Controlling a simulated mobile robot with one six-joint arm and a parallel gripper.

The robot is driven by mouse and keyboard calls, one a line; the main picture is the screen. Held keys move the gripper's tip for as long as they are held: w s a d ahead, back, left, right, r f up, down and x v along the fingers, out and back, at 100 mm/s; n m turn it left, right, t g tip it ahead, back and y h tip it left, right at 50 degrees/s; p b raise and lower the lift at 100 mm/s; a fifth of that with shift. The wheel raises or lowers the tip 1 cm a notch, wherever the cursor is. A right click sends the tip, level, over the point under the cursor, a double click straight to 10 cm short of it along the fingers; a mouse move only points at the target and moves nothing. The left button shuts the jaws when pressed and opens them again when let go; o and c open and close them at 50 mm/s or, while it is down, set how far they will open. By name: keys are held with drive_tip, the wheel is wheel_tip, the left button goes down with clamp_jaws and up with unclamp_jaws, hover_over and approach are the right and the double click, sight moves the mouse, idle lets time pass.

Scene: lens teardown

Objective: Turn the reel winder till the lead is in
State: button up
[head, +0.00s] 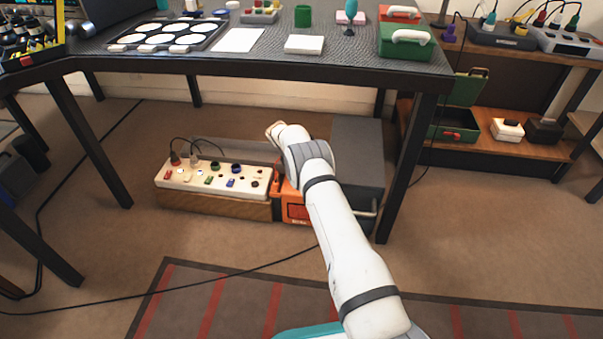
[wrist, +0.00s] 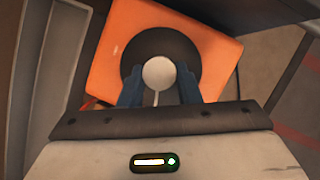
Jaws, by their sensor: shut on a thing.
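The orange reel (head: 293,209) stands on the floor under the table, partly hidden behind my arm. In the wrist view its orange case (wrist: 112,50) fills the middle, with a dark round disc (wrist: 160,38) on it. A pale round knob (wrist: 159,72), the reel winder, sits over the disc. My gripper (wrist: 158,90) is shut on this knob, one dark blue finger on each side. In the head view the fingers are hidden by my arm. A black lead (head: 200,285) lies out across the floor from near the reel to the left edge.
A white socket strip (head: 213,177) with several plugs lies on a wooden box (head: 215,207) left of the reel. A grey cabinet (head: 358,150) stands close on the right. The tabletop (head: 270,68) is overhead, with a table leg (head: 405,170) to the right. A striped rug (head: 240,305) lies in front.

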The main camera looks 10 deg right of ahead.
drive_tip(key=shift+m+g, duration=0.4)
drive_tip(key=shift+m, duration=0.7)
drive_tip(key=shift+d, duration=0.1)
drive_tip(key=o, duration=1)
drive_tip(key=shift+w, duration=0.1)
drive_tip(key=p+v, duration=0.3)
drive_tip(key=v, duration=0.5)
drive_tip(key=shift+f, duration=0.1)
